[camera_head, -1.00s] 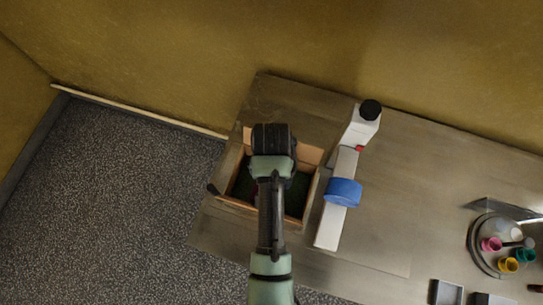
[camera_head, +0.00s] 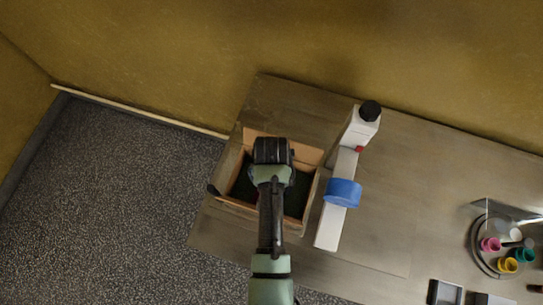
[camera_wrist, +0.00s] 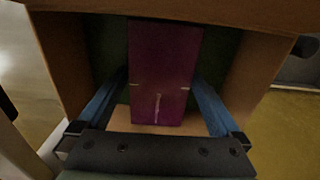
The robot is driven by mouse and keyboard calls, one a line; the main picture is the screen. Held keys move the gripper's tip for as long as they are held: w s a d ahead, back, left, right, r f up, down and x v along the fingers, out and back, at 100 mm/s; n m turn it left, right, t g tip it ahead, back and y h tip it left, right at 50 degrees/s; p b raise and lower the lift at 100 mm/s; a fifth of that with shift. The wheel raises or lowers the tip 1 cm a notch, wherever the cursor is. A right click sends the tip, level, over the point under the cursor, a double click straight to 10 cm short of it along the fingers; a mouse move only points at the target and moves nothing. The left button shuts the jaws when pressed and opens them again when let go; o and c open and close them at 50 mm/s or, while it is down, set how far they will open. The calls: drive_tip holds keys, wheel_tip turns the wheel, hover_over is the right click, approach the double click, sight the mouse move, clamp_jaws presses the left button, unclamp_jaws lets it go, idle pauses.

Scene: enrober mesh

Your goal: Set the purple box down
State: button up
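I cannot tell whether the box rests on the crate's dark floor. In the head view my gripper and wrist are over the crate (camera_head: 310,190) and hide the box.
Farther right are a round tray with small coloured cups (camera_head: 478,250) and grey containers (camera_head: 447,292). Bare tabletop (camera_head: 410,190) lies between.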

wheel_tip(320, 180, up, 12)
drive_tip(key=b, duration=0.1)
drive_tip(key=w+r+t, duration=0.8)
drive_tip(key=w+r, duration=0.6)
drive_tip(key=w+r+n+t, duration=0.1)
drive_tip(key=w+r+t, duration=0.15)
drive_tip(key=r, duration=0.65)
drive_tip(key=w+r+n+t, duration=0.15)
drive_tip(key=r+t, duration=0.25)
drive_tip(key=r, duration=0.4)
wheel_tip(320, 180, up, 17)
drive_tip(key=s+t, duration=0.3)
drive_tip(key=t, duration=0.3)
drive_tip(key=s+r+t, duration=0.3)
drive_tip(key=s+r, duration=0.2)
drive_tip(key=r, duration=0.3)
drive_tip(key=s+r+n+t, duration=0.1)
drive_tip(key=s+r+t, duration=0.3)
drive_tip(key=s+r, duration=0.2)
drive_tip(key=shift+r, duration=0.85)
drive_tip(key=shift+d, duration=0.1)
